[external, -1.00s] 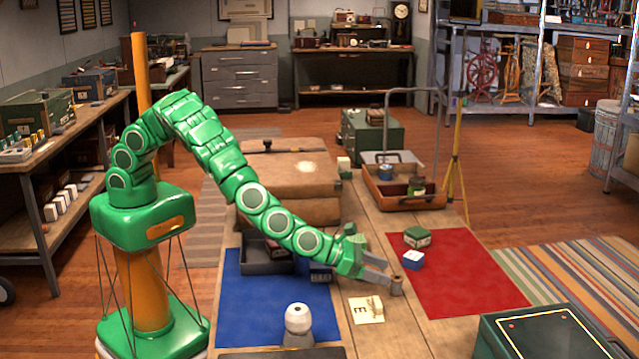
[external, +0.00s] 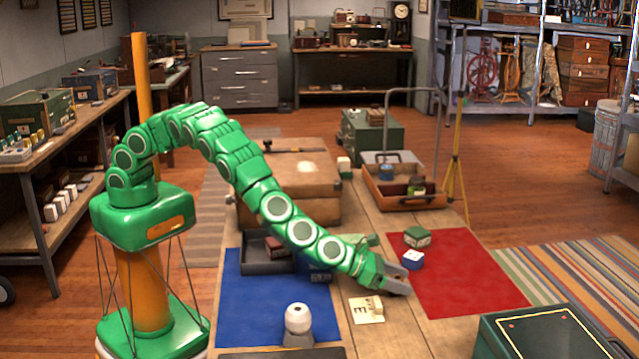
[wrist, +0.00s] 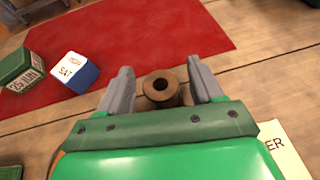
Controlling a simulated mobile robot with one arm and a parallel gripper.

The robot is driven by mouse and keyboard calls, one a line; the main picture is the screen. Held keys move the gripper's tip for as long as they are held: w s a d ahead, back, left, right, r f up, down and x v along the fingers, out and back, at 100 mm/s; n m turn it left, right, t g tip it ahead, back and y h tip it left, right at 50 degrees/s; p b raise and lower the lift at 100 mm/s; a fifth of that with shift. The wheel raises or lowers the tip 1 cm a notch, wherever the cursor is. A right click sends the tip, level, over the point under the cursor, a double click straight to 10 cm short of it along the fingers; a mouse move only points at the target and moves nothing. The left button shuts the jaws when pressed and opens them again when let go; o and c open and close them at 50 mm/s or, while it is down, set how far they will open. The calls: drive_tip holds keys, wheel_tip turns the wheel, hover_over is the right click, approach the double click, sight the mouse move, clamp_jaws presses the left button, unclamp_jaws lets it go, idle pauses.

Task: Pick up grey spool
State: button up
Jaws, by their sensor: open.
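The spool (wrist: 161,84) shows in the wrist view as a small brown-grey cylinder with a dark hole in its top. It stands upright on the wooden bench. My gripper (wrist: 160,76) is open, with one grey finger on each side of the spool. I cannot tell whether either finger touches it. In the external view my gripper (external: 401,284) is low over the bench at the left edge of the red mat, and it hides the spool.
A blue-and-white block (external: 413,261) and a green box (external: 417,238) sit on the red mat (external: 465,275). A lettered cream card (external: 362,312) lies just left of my gripper. A blue mat (external: 255,315) lies further left. A brown tray (external: 425,199) stands behind.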

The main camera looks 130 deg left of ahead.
drive_tip(key=shift+x, duration=0.8)
drive_tip(key=shift+c, duration=0.5)
drive_tip(key=c, duration=1)
drive_tip(key=shift+r, duration=0.15)
drive_tip(key=shift+r, duration=0.6)
drive_tip(key=s+d+r, duration=0.2)
drive_tip(key=s+r, duration=0.9)
drive_tip(key=s, duration=0.2)
drive_tip(key=shift+s+d+r, duration=0.3)
drive_tip(key=shift+d, duration=0.1)
